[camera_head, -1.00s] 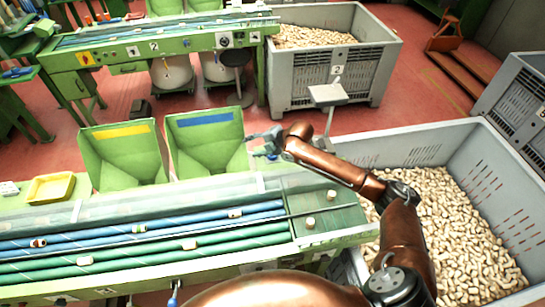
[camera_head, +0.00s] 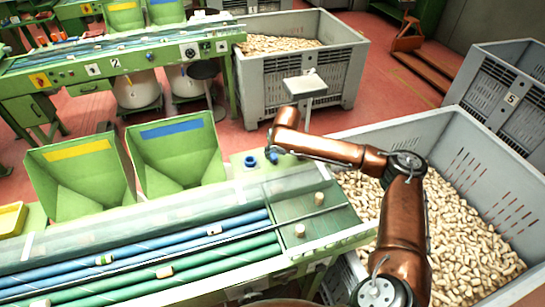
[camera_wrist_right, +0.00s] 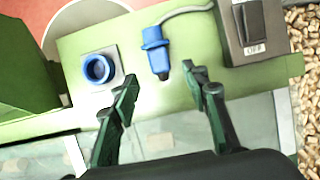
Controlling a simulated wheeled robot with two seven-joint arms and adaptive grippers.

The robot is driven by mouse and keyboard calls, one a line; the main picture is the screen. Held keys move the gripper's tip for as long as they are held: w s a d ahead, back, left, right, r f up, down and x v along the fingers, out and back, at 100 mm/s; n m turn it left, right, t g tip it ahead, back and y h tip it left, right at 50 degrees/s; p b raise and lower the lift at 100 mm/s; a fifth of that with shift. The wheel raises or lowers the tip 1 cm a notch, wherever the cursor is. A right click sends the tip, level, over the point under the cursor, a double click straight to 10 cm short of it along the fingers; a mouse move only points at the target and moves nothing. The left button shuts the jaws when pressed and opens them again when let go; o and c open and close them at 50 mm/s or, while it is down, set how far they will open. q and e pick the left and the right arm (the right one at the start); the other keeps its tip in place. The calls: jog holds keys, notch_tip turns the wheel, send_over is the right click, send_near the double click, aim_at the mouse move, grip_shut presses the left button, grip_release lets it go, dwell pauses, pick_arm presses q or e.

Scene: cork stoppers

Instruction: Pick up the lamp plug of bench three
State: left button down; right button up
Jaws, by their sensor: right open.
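The blue lamp plug (camera_wrist_right: 155,48) lies on the green bench top in the right wrist view, with a grey cable running from its far end. Its dark tip points toward my right gripper (camera_wrist_right: 160,82). The gripper is open and empty, its fingertips just short of the plug and on either side of its tip's line. In the head view, my right gripper (camera_head: 273,154) is small and partly hidden by its wrist, over the bench's far right end. A blue round socket (camera_wrist_right: 98,68) sits left of the plug; it also shows in the head view (camera_head: 250,161). My left gripper is out of view.
A dark switch box marked OFF (camera_wrist_right: 250,30) stands right of the plug. Green hoppers (camera_head: 178,155) stand left of the socket. A grey crate of corks (camera_head: 455,135) is right of the bench (camera_head: 300,210). No number is readable on this near bench.

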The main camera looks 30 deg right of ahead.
aim_at(275, 158)
jog(key=b+x, duration=0.1)
jog(key=x, duration=0.4)
jog(key=shift+w+f, duration=0.1)
jog(key=shift+f, duration=0.25)
jog(key=shift+r, duration=0.1)
grip_shut()
